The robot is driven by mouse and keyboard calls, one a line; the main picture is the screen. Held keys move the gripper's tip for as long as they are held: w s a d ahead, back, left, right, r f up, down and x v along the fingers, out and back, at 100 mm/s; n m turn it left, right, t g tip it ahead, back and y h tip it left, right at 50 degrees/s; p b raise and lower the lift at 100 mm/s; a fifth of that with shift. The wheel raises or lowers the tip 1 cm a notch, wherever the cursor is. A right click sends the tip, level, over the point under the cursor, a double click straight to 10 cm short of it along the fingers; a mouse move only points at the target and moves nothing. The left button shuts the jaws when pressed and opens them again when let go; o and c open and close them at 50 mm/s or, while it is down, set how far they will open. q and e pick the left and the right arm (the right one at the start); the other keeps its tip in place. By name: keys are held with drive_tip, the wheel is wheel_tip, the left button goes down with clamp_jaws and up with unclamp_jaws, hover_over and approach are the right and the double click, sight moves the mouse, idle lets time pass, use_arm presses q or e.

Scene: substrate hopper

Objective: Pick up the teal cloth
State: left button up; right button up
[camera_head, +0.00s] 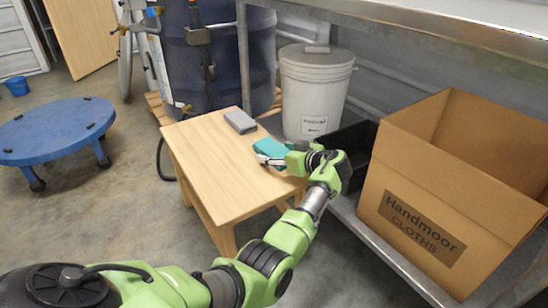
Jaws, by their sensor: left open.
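The teal cloth (268,148) lies folded near the right edge of a small light wooden table (205,165). My left gripper (264,159) is at the near side of the cloth, over the table's right part, and covers some of the cloth. Its jaws are open, small in the picture; I cannot tell whether they touch the cloth. A grey block-like item (240,121) lies on the table behind the cloth. My right gripper is not in view.
A cardboard box (408,175) marked "Handmoor CLOTHS" stands open at the right on a metal shelf. A black bin (352,142) and a lidded white bucket (312,92) stand behind my gripper. A blue wheeled dolly (55,128) is at the left. The floor between is clear.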

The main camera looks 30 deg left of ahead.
use_arm(q)
drive_tip(key=shift+w+a, duration=0.1)
drive_tip(key=shift+a, duration=0.05)
drive_tip(key=c, duration=1.2)
drive_tip(key=shift+r, duration=0.1)
